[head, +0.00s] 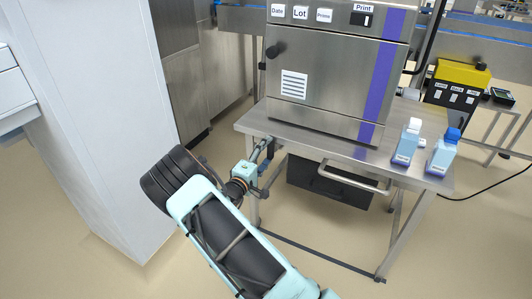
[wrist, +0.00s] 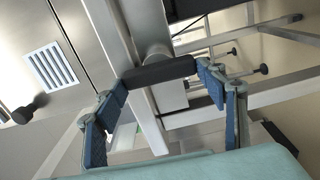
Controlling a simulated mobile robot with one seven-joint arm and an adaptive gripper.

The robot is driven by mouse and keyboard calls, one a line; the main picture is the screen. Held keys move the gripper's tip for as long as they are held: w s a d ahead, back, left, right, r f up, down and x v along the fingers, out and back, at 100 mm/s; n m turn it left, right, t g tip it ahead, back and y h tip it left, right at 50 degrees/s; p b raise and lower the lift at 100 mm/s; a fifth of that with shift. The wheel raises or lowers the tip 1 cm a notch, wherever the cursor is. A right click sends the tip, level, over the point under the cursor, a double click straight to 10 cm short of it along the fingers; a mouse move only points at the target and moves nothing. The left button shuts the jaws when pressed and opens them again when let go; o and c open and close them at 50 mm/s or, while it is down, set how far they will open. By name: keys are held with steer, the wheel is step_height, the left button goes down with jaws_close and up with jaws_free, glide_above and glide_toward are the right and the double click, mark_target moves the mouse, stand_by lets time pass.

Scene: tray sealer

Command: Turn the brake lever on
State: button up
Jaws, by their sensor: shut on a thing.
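The brake lever (wrist: 160,72) shows in the wrist view as a dark bar on a round grey hub, beside the steel table's frame. My gripper (wrist: 162,82) has its two blue-padded fingers at the two ends of this bar, shut on it across its length. In the head view, my gripper (head: 263,167) is at the left front corner of the steel table, just below the tabletop edge. The lever is mostly hidden there by the gripper and table edge, so its angle is hard to tell.
The tray sealer (head: 330,75) stands on the steel table (head: 310,138). Two bottles (head: 407,143) (head: 442,155) stand at the table's right. A dark drawer with a handle (head: 350,180) is below. A white column (head: 95,120) stands left; open floor lies between.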

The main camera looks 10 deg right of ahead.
steer(key=shift+n, duration=0.3)
steer(key=o, duration=1.2)
steer(key=shift+c, duration=0.2)
steer(key=v, duration=1.2)
